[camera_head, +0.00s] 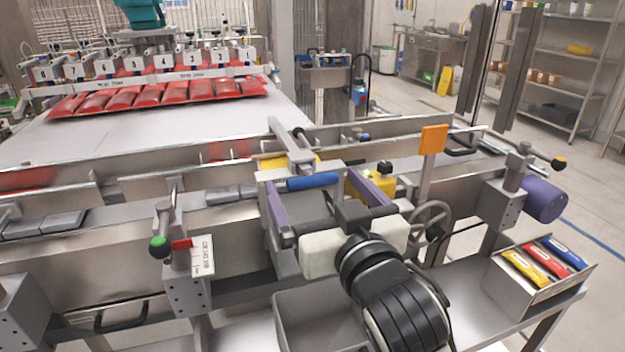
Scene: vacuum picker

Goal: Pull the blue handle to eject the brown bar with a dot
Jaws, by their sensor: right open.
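The blue handle (313,182) is a short horizontal bar on a metal bracket in the middle of the machine. My right gripper (311,184) reaches in from the bottom, with its purple fingers spread wide. The blue handle lies between the fingertips in the picture; I cannot tell whether they touch it. The gripper is empty. Grey bars (45,224) lie in the channel at the left, and another grey bar (230,195) lies left of the handle. I cannot make out a brown bar with a dot. My left gripper is not in view.
A grey bin (300,322) sits below my right gripper. An orange plate (433,139) on a post and a handwheel (430,218) stand to the right.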

